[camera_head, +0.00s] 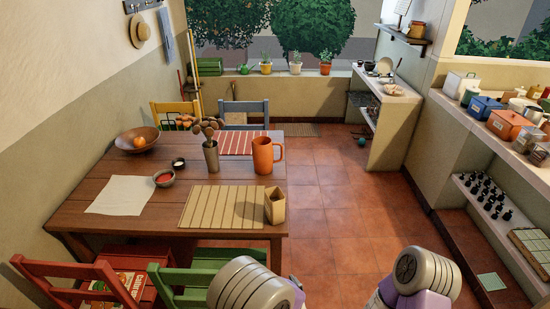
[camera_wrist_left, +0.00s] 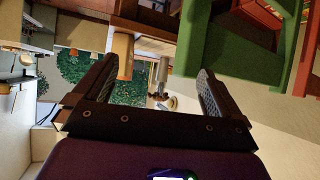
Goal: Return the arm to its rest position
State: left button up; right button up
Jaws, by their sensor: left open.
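My left gripper (camera_wrist_left: 155,78) shows in the left wrist view with its two dark fingers wide apart and nothing between them. In the head view, parts of my left arm and my right arm show at the bottom edge, in front of the table's near right corner. Neither gripper shows in the head view. My right gripper is out of sight.
The wooden table (camera_head: 130,231) holds a tan box (camera_head: 275,207), an orange mug (camera_head: 264,156), a vase (camera_head: 211,157) and a fruit bowl (camera_head: 123,144). A green chair (camera_head: 180,284) and a red chair (camera_head: 75,270) stand at its near side. The tiled floor (camera_head: 345,215) to the right is clear.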

pick_arm(q)
jog(key=s+a+f+g+h, duration=0.5)
jog(key=a+f, duration=0.3)
jog(key=f, duration=0.4)
jog(key=s+a+f+g+h, duration=0.1)
jog(key=s+f+g, duration=0.1)
jog(key=s, duration=0.5)
jog(key=s+a+f+g+h, duration=0.1)
jog(key=s+f+g, duration=0.1)
jog(key=s, duration=0.4)
jog(key=shift+s+a+m+g+h, duration=0.2)
jog(key=shift+s+m+g+h, duration=0.1)
jog(key=shift+s+m+g, duration=0.15)
jog(key=shift+s+g, duration=0.25)
jog(key=shift+s, duration=0.2)
jog(key=shift+c, duration=0.3)
